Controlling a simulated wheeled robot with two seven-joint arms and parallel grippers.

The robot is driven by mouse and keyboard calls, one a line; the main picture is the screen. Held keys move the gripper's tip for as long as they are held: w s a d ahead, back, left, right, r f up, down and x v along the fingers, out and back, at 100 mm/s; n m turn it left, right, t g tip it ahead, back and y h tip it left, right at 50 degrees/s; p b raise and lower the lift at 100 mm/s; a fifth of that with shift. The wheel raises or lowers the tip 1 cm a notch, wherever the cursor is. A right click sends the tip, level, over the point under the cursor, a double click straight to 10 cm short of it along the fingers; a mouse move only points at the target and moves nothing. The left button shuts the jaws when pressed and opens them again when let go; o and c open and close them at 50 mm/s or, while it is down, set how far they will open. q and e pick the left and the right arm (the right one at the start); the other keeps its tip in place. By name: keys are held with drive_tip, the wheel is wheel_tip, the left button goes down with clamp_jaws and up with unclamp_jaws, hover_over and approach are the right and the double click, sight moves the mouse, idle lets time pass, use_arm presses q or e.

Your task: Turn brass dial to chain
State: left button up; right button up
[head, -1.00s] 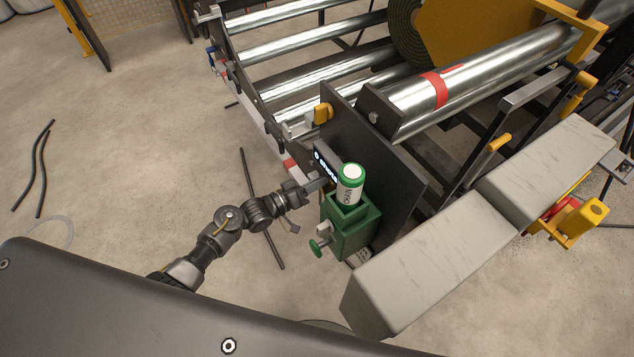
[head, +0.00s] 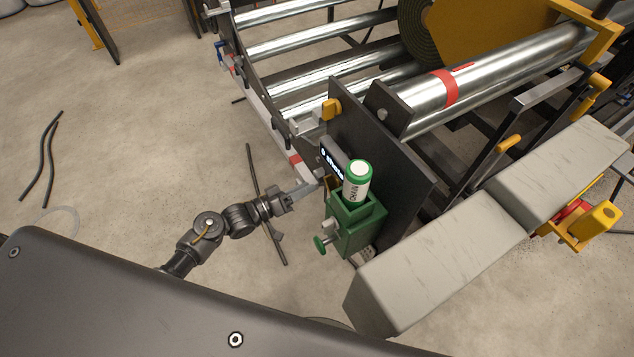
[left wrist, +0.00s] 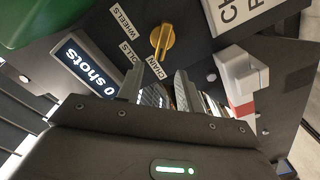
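The brass dial (left wrist: 162,41) sits on a dark panel in the left wrist view, ahead of my left gripper. Labels reading WHEELS (left wrist: 122,22), ROLLS (left wrist: 128,53) and CHAIN (left wrist: 157,68) surround its left and lower sides. The dial's bar stands nearly upright, slightly slanted, with its lower end toward CHAIN; I cannot tell which end is the pointer. My left gripper (left wrist: 163,88) is open and empty, its two fingers apart and clear of the dial. In the head view the left gripper (head: 312,187) is left of the panel, and the dial is not clearly visible. My right gripper is not in view.
A display (left wrist: 82,68) reading "0 shots" is beside the dial. A green holder (head: 350,232) with a white-and-green CHAIN canister (head: 357,184) projects from the panel (head: 400,185). Steel rollers (head: 310,48) lie behind. Open floor is at left.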

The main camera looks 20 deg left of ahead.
use_arm(q)
drive_tip(key=shift+v, duration=2.2)
drive_tip(key=a+f+m+y, duration=0.2)
drive_tip(key=a+f+y, duration=0.35)
drive_tip(key=f, duration=0.65)
drive_tip(key=s+a+f+g+y, duration=0.25)
drive_tip(key=s+f, duration=0.25)
drive_tip(key=f, duration=0.3)
drive_tip(key=s+a+f+g+y, duration=0.25)
drive_tip(key=s+f, duration=0.25)
drive_tip(key=f, duration=0.3)
drive_tip(key=s+d+f+g+y, duration=0.1)
drive_tip(key=s+f+g, duration=0.2)
drive_tip(key=s, duration=1.2)
drive_tip(key=s+d+f+g+y, duration=0.1)
drive_tip(key=s+f+g, duration=0.2)
drive_tip(key=s+f, duration=0.7)
drive_tip(key=s, duration=0.5)
drive_tip(key=shift+s+d+m+g, duration=0.25)
drive_tip(key=shift+d+m+g, duration=0.05)
drive_tip(key=shift+g, duration=0.1)
